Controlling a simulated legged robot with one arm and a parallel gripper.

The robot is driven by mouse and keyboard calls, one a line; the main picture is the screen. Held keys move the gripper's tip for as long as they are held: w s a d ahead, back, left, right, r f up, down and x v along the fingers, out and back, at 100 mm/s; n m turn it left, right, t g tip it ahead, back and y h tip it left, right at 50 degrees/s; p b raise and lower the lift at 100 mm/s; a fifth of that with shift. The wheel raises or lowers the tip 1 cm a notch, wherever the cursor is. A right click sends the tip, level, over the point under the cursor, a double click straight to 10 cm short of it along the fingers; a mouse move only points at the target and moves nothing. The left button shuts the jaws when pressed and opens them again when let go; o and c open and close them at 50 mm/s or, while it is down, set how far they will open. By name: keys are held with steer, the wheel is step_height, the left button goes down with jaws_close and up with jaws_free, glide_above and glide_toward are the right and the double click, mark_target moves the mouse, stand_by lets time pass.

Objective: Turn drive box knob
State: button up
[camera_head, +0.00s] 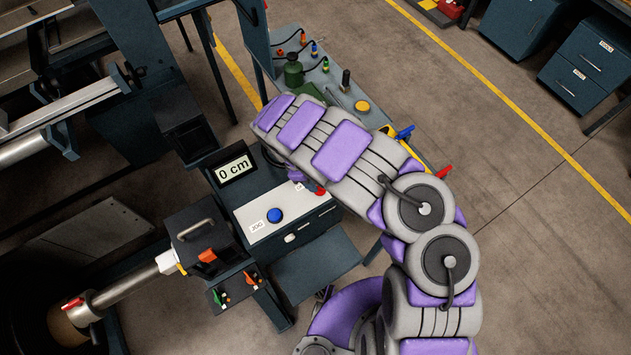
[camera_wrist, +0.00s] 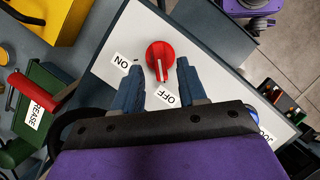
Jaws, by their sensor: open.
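The red drive box knob (camera_wrist: 160,56) sits on a pale panel in the wrist view, with an ON label (camera_wrist: 122,62) to its left and an OFF label (camera_wrist: 167,96) below it. Its white pointer line points down toward OFF. My gripper (camera_wrist: 160,67) is open, its two dark blue fingers apart. In the picture the knob lies just beyond and between the fingertips; I cannot tell whether they touch it. In the head view the drive box panel (camera_head: 262,231) shows, and a bit of the red knob (camera_head: 320,191) peeks out beside my arm, which hides most of my gripper.
The panel also has a blue JOG button (camera_head: 274,215). A display (camera_head: 234,169) reading "0 cm" stands behind it. A side table (camera_head: 341,100) with a green can (camera_head: 293,72) and tools is beyond my arm. A green GREASE item (camera_wrist: 38,105) lies left in the wrist view.

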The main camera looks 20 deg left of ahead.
steer(key=v, duration=1.4)
steer(key=shift+r, duration=0.2)
steer(key=shift+w, duration=0.2)
steer(key=w+d+r+m+b, duration=0.25)
steer(key=d+r+m, duration=0.2)
steer(key=d, duration=0.55)
steer(key=w+d+r+m+b, duration=0.1)
steer(key=d+r+m+b, duration=0.4)
steer(key=d, duration=0.6)
steer(key=s+d+r+m+g+y+b, duration=0.1)
steer(key=s+d+r+m, duration=0.15)
steer(key=d, duration=0.25)
steer(key=s+d+r+m+g+b, duration=0.1)
steer(key=s+d+r, duration=0.1)
steer(key=s+d, duration=0.2)
steer(key=s+d+f+m+y+b, duration=0.1)
steer(key=s+d+f+m+b, duration=0.1)
steer(key=s, duration=0.9)
steer(key=s+d+f+m+y+b, duration=0.2)
steer(key=s+d+f+m+b, duration=0.1)
steer(key=s, duration=0.9)
steer(key=shift+m+y+b, duration=0.3)
steer(key=shift+m+b, duration=0.2)
steer(key=shift+b, duration=0.2)
